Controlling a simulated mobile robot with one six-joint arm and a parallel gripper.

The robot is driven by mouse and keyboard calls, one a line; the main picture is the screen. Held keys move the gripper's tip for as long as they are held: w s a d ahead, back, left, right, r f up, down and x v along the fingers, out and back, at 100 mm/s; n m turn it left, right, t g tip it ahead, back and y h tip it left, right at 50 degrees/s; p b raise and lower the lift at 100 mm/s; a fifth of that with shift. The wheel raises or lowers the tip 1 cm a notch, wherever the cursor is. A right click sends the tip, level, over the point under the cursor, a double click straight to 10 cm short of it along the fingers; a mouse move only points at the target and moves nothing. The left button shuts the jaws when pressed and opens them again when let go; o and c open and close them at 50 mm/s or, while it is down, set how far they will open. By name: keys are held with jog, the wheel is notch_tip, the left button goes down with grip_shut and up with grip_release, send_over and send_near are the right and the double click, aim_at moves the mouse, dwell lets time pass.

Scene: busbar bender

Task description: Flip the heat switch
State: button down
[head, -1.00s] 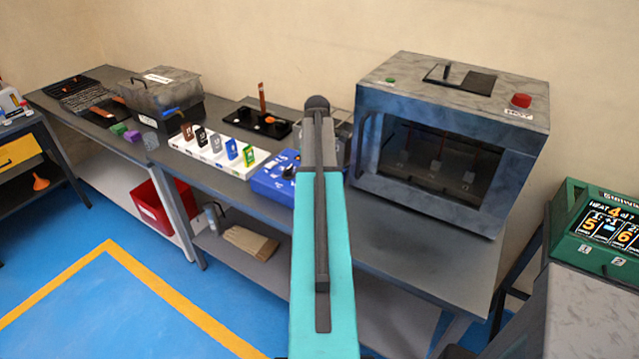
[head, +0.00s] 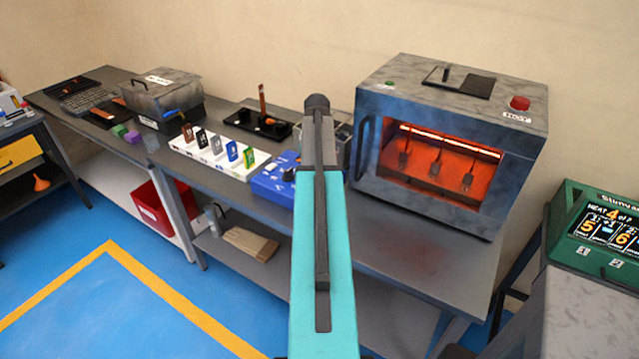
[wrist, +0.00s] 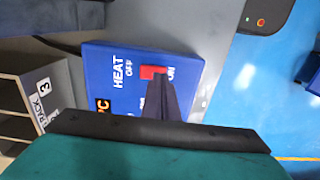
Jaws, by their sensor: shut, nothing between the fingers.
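The blue control box (head: 268,185) stands on the bench, partly hidden behind my arm in the head view. In the wrist view the box (wrist: 100,62) shows the words HEAT, OFF and ON. Its red heat switch (wrist: 150,72) lies between OFF and ON, toward the ON side. My gripper (wrist: 160,82) is shut and empty, its tips at the red switch and partly covering it; I cannot tell whether they touch. In the head view the gripper is hidden behind my arm. The oven (head: 455,70) glows orange inside, with several dark pieces hanging in it.
A white rack (head: 205,160) with several coloured tags stands left of the blue box, and a black tray (head: 250,128) with an upright copper strip is behind it. A green display unit (head: 600,235) is at the right. The bench in front of the oven is clear.

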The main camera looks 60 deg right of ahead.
jog(key=shift+r+p, duration=1.5)
jog(key=shift+r, duration=1.1)
jog(key=w+a+f, duration=0.5)
jog(key=a, duration=0.4)
jog(key=w+a+f, duration=0.4)
jog(key=w+a, duration=0.2)
jog(key=a, duration=0.4)
jog(key=w+a+f, duration=0.5)
jog(key=a, duration=0.4)
jog(key=s+a+f, duration=0.1)
jog(key=a+f, duration=0.3)
jog(key=a, duration=0.6)
jog(key=a+f, duration=0.3)
jog(key=a, duration=0.7)
jog(key=s+a+f, duration=0.1)
jog(key=a+f, duration=0.3)
jog(key=a, duration=0.6)
jog(key=s+f+g+b, duration=0.5)
jog(key=s+f+b, duration=0.5)
jog(key=s+f, duration=1.6)
jog(key=shift+a+f+g, duration=0.25)
jog(key=shift+f+g, duration=0.15)
jog(key=shift+f, duration=0.5)
